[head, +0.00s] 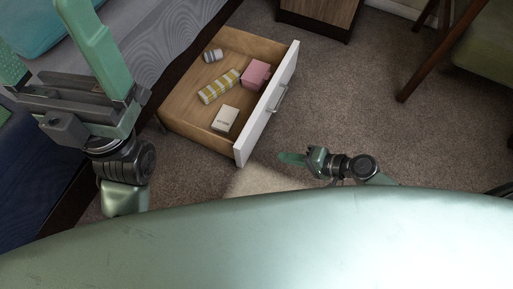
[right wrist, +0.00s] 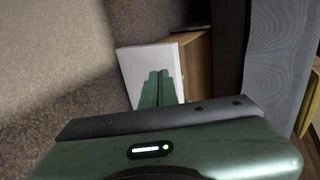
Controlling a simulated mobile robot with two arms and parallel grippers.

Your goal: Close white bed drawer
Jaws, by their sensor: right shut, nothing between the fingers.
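The white-fronted bed drawer (head: 285,80) stands pulled out from under the bed, with its wooden inside showing. Its white front with a metal handle faces right, and it also shows in the right wrist view (right wrist: 134,68). My right gripper (head: 282,157) is shut and empty, just right of the near end of the drawer front. In the right wrist view its closed fingertips (right wrist: 159,74) overlap the white front; I cannot tell if they touch. My left gripper (head: 50,35) is open and empty, high over the bed at the left.
The drawer holds a pink box (head: 256,74), a yellow-striped cloth roll (head: 219,86), a small white box (head: 225,119) and a grey roll (head: 212,56). The bed (head: 160,40) is at the left. A wooden cabinet (head: 320,12) and chair (head: 485,50) stand beyond open carpet.

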